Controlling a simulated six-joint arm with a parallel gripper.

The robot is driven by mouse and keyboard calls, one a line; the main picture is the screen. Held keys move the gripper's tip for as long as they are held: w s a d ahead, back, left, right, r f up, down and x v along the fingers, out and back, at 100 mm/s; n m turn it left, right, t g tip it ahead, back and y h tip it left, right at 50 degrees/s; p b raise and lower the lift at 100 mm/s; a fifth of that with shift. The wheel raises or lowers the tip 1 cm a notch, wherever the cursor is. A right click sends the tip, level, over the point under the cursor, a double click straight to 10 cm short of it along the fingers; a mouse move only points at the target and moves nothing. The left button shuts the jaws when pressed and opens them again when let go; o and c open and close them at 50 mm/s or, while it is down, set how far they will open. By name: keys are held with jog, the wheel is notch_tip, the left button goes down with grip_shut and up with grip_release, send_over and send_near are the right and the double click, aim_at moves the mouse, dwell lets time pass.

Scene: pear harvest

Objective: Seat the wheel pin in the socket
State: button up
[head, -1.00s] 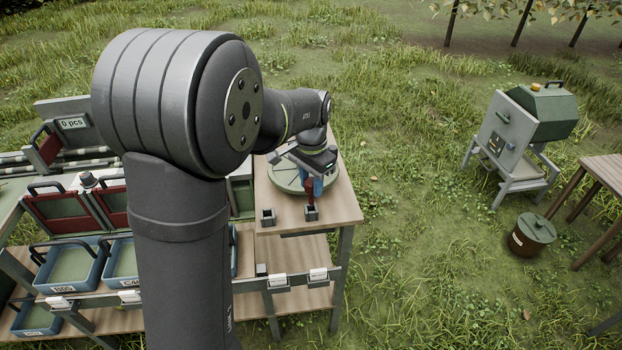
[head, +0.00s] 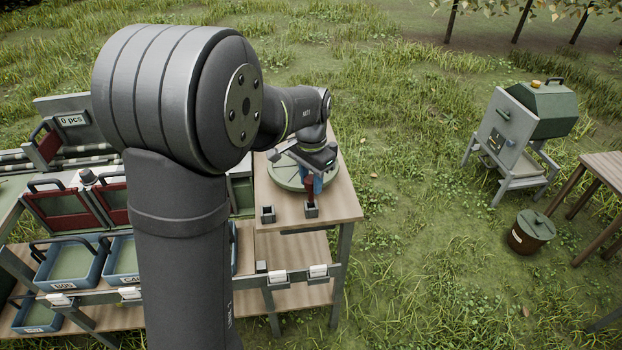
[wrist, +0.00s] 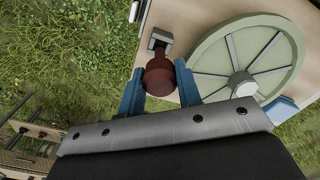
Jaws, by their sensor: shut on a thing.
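The dark red wheel pin (wrist: 159,76) is between the two blue fingers of my gripper (wrist: 158,88). Its narrow end points at the grey socket (wrist: 161,41) in the wrist view. In the head view the pin (head: 309,188) stands roughly upright over the right-hand socket (head: 311,210), and its lower end meets the socket's top in the picture. I cannot tell how deep the tip is in the socket. My gripper (head: 315,184) is shut on the pin there, partly hidden by the wrist.
A pale green spoked wheel (wrist: 214,53) lies flat on the wooden table, close beside the right finger. A second grey socket (head: 268,215) stands to the left near the table's front edge (head: 310,229). Blue crates (head: 68,284) fill the rack at left.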

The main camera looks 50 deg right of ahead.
aim_at(311, 201)
jog(key=shift+f, duration=0.35)
jog(key=shift+f, duration=0.65)
jog(key=shift+f, duration=0.45)
jog(key=shift+f, duration=0.35)
jog(key=shift+f, duration=0.25)
dwell(0.5)
jog(key=shift+f, duration=0.35)
jog(key=o, duration=1.6)
jog(key=shift+c, duration=0.2)
jog(key=shift+r, duration=0.15)
